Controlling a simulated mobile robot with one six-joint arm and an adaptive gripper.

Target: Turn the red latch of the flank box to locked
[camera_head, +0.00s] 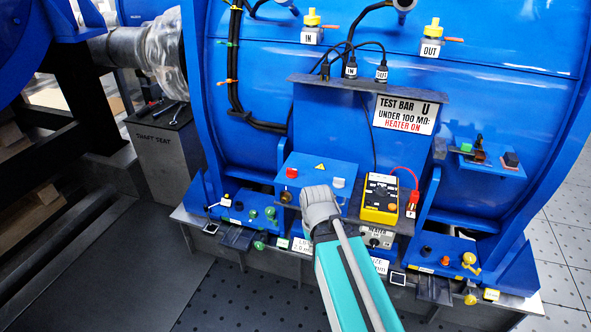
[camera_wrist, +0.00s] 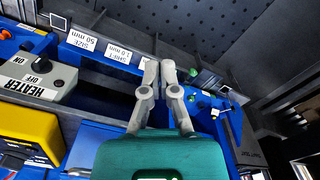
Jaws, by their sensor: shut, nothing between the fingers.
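A blue box (camera_head: 318,168) with a yellow warning triangle stands at the middle of the motor's side in the head view. A red knob-like part (camera_head: 291,172) sits on its left and a white one (camera_head: 339,182) on its right. I cannot tell for sure whether the red part is the latch, nor its turn. My gripper (camera_head: 318,198) is in front of the box's lower edge and hides part of it. The wrist view shows my gripper (camera_wrist: 167,68) shut and empty, its fingertips near the label strip. The red part is not clear there.
A yellow meter (camera_head: 380,198) with a red lead stands right of my gripper. It shows at the wrist view's left (camera_wrist: 28,138), below the heater switch box (camera_wrist: 40,75). A ledge with green knobs (camera_head: 262,213) lies left of my gripper. The dark floor (camera_head: 150,270) is clear.

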